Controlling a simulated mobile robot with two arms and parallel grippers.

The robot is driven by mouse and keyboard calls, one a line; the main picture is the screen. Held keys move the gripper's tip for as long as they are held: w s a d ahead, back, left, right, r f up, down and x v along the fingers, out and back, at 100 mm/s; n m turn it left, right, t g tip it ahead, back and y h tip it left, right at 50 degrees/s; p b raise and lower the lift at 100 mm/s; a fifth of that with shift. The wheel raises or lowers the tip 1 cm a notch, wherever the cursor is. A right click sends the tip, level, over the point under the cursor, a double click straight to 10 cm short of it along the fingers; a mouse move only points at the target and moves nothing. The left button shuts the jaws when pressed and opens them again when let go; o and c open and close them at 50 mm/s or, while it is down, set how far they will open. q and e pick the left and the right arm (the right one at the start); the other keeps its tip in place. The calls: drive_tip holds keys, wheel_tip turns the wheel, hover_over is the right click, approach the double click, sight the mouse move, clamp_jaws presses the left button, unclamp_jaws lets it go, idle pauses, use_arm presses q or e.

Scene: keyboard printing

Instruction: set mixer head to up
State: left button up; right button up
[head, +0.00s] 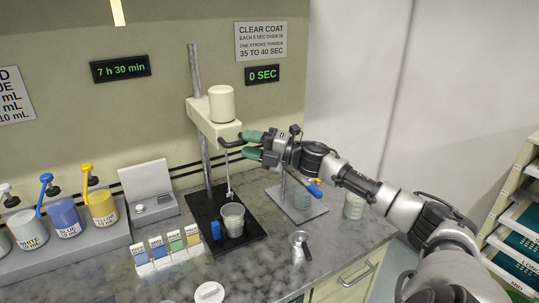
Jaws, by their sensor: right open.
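The mixer (214,122) stands at the back of the counter, its cream head on a grey upright pole over a black base (255,231). A thin stirring rod (228,176) hangs from the head, its lower end just above a clear cup (233,217) on the base. A dark handle (232,143) sticks out of the head's right side. My right gripper (248,144) is open, its green-tipped fingers at the right of the head, close to the handle. I cannot tell whether they touch it. My left gripper is not in view.
Paint bottles in white, blue and yellow (101,206) stand in a rack at the left, with a scale (152,201) behind small color cards (176,243). A metal stand (297,206) is right of the mixer, under my right arm. A small cup with a dark handle (299,241) sits in front.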

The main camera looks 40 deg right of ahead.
drive_tip(key=b+v, duration=0.3)
drive_tip(key=v, duration=0.4)
drive_tip(key=shift+s, duration=0.1)
idle(0.5)
